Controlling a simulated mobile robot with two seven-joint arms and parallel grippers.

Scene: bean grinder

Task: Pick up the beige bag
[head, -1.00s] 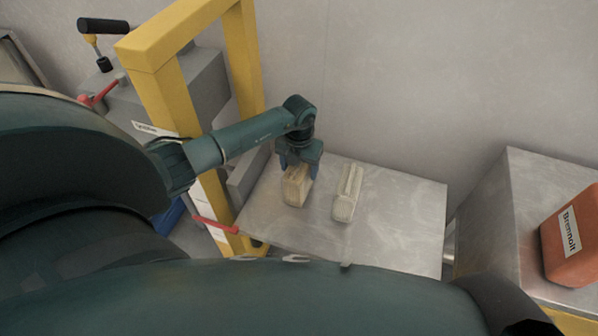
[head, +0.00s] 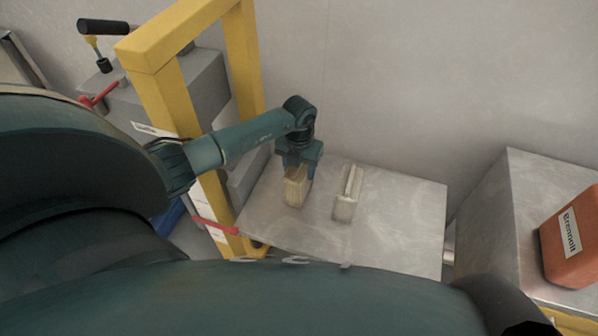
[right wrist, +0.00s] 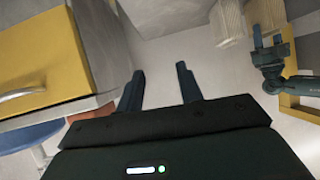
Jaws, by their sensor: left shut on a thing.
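A beige bag (head: 296,191) stands near the left side of the grey metal table. My left gripper (head: 297,173) is above it, shut on its upper part. The gripper hides the bag's top, and I cannot tell whether its bottom touches the table. A second pale beige bag-like thing (head: 344,208) is on the table just to the right, apart from the gripper. My right gripper (right wrist: 160,86) is open and empty in the right wrist view. My left arm's end (right wrist: 268,65) shows at the right of that view.
The metal table (head: 400,215) is bare on its right side. A yellow frame (head: 165,95) and a grey machine with a red handle (head: 98,95) stand at the left. An orange container (head: 572,240) sits on a metal cabinet at the right. A wall closes the back.

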